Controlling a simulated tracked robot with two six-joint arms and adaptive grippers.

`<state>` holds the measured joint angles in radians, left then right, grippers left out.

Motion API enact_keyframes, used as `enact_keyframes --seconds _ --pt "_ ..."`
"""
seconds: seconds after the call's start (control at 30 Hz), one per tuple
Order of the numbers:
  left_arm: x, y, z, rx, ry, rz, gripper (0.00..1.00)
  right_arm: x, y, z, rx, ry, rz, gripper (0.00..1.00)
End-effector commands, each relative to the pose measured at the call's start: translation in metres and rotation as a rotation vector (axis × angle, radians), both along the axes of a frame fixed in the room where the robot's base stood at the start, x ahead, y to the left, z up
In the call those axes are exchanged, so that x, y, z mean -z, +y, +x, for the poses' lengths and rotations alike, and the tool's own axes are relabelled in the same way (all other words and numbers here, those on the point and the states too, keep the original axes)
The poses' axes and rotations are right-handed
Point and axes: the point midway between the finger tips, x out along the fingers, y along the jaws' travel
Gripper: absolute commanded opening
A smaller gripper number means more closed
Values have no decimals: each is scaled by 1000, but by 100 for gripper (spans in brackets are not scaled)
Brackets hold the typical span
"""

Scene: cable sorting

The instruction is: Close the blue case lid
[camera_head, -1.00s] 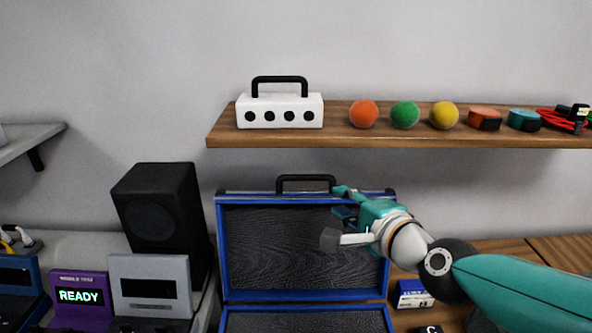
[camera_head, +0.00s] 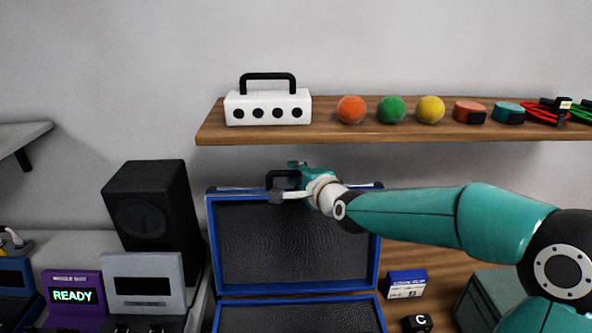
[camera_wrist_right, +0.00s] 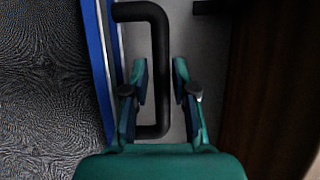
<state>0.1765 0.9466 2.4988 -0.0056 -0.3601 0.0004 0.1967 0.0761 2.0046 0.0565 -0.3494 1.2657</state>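The blue case (camera_head: 212,245) stands open, its lid raised upright with a dark textured lining. The lower half shows at the bottom of the head view. The lid's black handle (camera_head: 270,178) is on its top edge, partly hidden by my right gripper (camera_head: 285,182). In the right wrist view the handle (camera_wrist_right: 158,45) runs between the two teal fingers of my right gripper (camera_wrist_right: 161,75). The fingers are apart, one on each side of the bar, with small gaps showing. The blue lid edge (camera_wrist_right: 99,65) lies to the left. My left gripper is not in view.
A wooden shelf (camera_head: 330,133) with a white box (camera_head: 267,107) and coloured balls is above the lid. A black speaker (camera_head: 150,215) stands left of the case. A small blue box (camera_head: 405,284) and a black block (camera_head: 416,323) lie to its right.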

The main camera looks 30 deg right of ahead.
Motion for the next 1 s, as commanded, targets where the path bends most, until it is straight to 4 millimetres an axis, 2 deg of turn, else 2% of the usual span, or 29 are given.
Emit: enact_keyframes --seconds 0.37,0.5,0.53,0.83,1.0 --pt "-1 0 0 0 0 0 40 2 0 5 0 0 0 27" --pt "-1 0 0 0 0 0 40 2 0 5 -1 0 0 3" --pt "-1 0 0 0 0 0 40 2 0 5 -1 1 0 0" --pt "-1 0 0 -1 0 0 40 3 -3 5 -2 4 -2 0" --pt "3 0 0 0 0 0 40 4 5 5 -9 -2 -4 0"
